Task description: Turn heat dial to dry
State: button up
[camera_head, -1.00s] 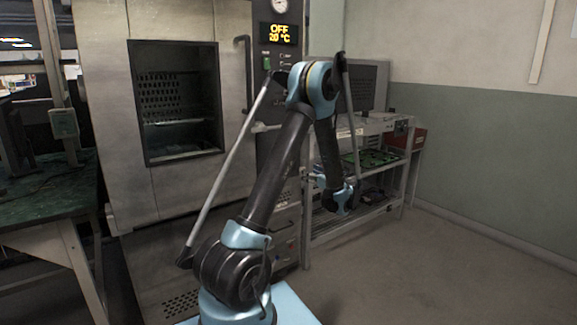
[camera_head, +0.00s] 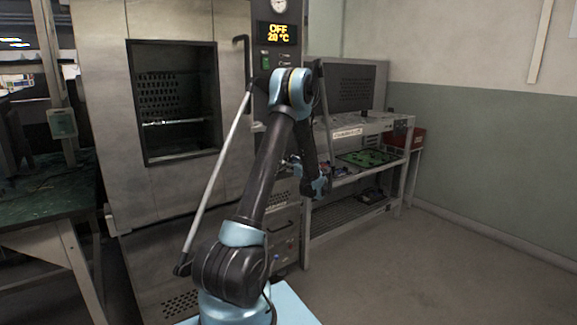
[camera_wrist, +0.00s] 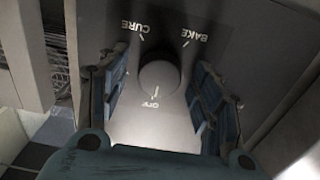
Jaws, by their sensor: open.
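The heat dial (camera_wrist: 158,78) is a round grey knob on the panel in the wrist view. A white mark on it points down in the picture to OFF. CURE shows at its upper left and BAKE at its upper right, upside down. I see no DRY label. My gripper (camera_wrist: 161,90) is open, with one blue-grey finger on each side of the dial and a gap on both sides. The oven's display (camera_head: 278,33) reads OFF, 20 °C in the head view. My arm hides the dial there.
The oven (camera_head: 105,130) stands left of the panel, with a windowed door and a handle (camera_head: 245,60). A shelf bench (camera_head: 385,125) with a green board (camera_head: 368,157) stands at the right. The floor at the right front is clear.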

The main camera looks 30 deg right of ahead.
jog(key=shift+w, duration=0.3)
